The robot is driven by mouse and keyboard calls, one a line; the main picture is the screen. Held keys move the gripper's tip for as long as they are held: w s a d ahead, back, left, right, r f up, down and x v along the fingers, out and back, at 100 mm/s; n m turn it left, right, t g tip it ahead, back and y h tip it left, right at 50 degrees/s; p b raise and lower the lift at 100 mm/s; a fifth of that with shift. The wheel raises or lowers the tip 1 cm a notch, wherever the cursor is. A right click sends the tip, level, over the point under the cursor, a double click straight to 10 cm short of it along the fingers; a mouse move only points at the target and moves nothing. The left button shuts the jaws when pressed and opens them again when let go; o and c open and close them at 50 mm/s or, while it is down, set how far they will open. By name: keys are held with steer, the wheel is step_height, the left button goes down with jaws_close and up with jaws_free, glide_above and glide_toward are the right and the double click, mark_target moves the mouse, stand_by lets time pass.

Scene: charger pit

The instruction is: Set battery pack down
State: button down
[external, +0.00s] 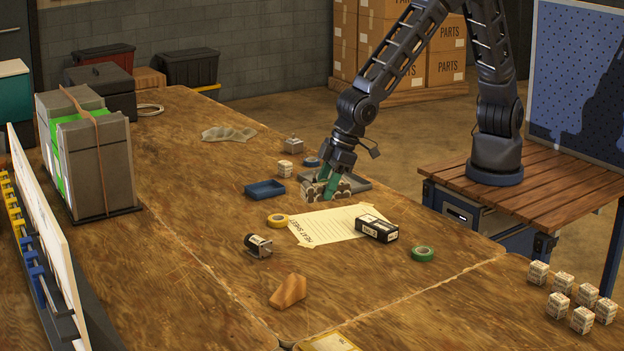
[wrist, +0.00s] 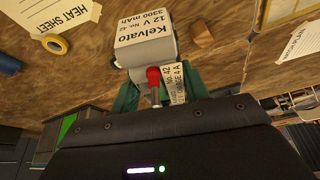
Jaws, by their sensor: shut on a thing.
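The battery pack (wrist: 146,42) has a white label reading Kelvato 12 V, 3300 mAh, and fills the top middle of the wrist view. A red connector (wrist: 153,76) and a small paper tag (wrist: 174,84) hang at its near side. The pack is low over the bench, at the front left of a flat grey tray (external: 350,182). I cannot tell whether it touches the surface.
A strapped grey stack (external: 95,165) stands at left. The bench's left middle is clear.

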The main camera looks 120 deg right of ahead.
steer(key=w+d+m+g+h, duration=0.25)
steer(key=d+m, duration=0.55)
steer(key=d, duration=2.9)
steer(key=s+d+m+g, duration=0.1)
steer(key=s+d+m, duration=0.45)
steer(key=d, duration=1.05)
steer(key=s+d+m+g, duration=0.1)
steer(key=s+d+m, duration=0.1)
steer(key=s+d, duration=1.05)
steer(key=shift+n+h, duration=0.25)
steer(key=shift+h, duration=0.2)
steer(key=w+d+f, duration=0.1)
steer(key=f, duration=0.5)
steer(key=w+d+f, duration=0.1)
steer(key=f, duration=0.6)
steer(key=w+d+f, duration=0.1)
steer(key=w+f, duration=0.1)
steer(key=f, duration=0.4)
steer(key=shift+d+f, duration=0.3)
steer(key=shift+f, duration=0.1)
steer(key=shift+f, duration=0.1)
steer(key=c, duration=0.7)
jaws_free()
